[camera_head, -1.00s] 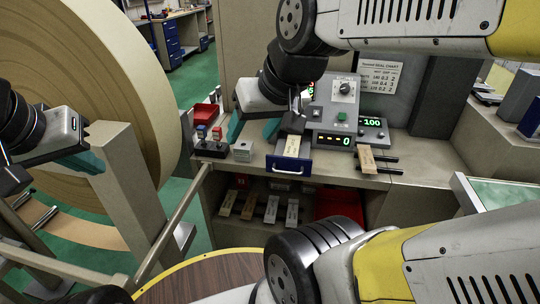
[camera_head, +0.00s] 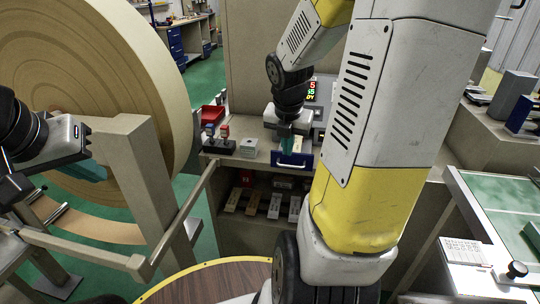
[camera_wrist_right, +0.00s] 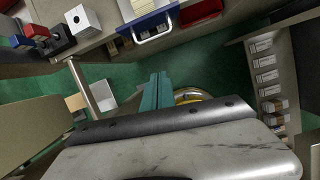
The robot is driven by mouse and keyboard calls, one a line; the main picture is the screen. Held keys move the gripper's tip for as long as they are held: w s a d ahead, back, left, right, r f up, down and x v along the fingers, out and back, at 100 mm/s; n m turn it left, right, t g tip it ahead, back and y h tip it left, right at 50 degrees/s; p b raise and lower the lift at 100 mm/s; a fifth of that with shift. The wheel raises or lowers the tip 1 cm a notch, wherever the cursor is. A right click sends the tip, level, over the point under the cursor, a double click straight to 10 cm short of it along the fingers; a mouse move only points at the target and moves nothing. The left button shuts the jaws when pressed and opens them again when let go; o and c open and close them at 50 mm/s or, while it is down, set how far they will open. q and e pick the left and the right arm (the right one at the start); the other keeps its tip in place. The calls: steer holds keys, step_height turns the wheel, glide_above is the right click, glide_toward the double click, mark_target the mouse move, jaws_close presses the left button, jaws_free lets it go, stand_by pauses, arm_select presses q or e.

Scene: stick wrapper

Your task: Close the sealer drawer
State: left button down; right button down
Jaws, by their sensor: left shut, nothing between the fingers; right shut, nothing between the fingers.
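The sealer drawer (camera_head: 291,161) has a blue front with a white bar handle and stands at the bench's front edge. It also shows at the top of the right wrist view (camera_wrist_right: 152,27), with a pale piece behind its front; how far it is out is hard to tell. My right gripper (camera_head: 290,144) is shut and empty, with teal fingers overlapping the drawer in the head view. In the wrist view its fingertips (camera_wrist_right: 158,76) appear apart from the handle, over green floor. My left gripper (camera_head: 92,172) is shut and empty by the big roll, far from the drawer.
A red bin (camera_head: 212,114), a small pale box (camera_head: 248,147) and switches on a black base (camera_head: 219,146) sit left of the drawer. Several pale blocks lie on the shelf below. My right arm covers the bench to the right. The large paper roll (camera_head: 100,70) fills the left.

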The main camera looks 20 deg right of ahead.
mark_target(290, 163)
steer(key=shift+n, duration=0.8)
steer(key=x, duration=0.4)
steer(key=w+d+x, duration=0.1)
steer(key=x, duration=0.7)
steer(key=shift+w+d+r, duration=0.15)
steer(key=shift+w+d, duration=0.15)
steer(key=shift+w, duration=0.05)
steer(key=shift+w+d, duration=0.35)
steer(key=shift+w, duration=0.25)
steer(key=shift+w, duration=0.1)
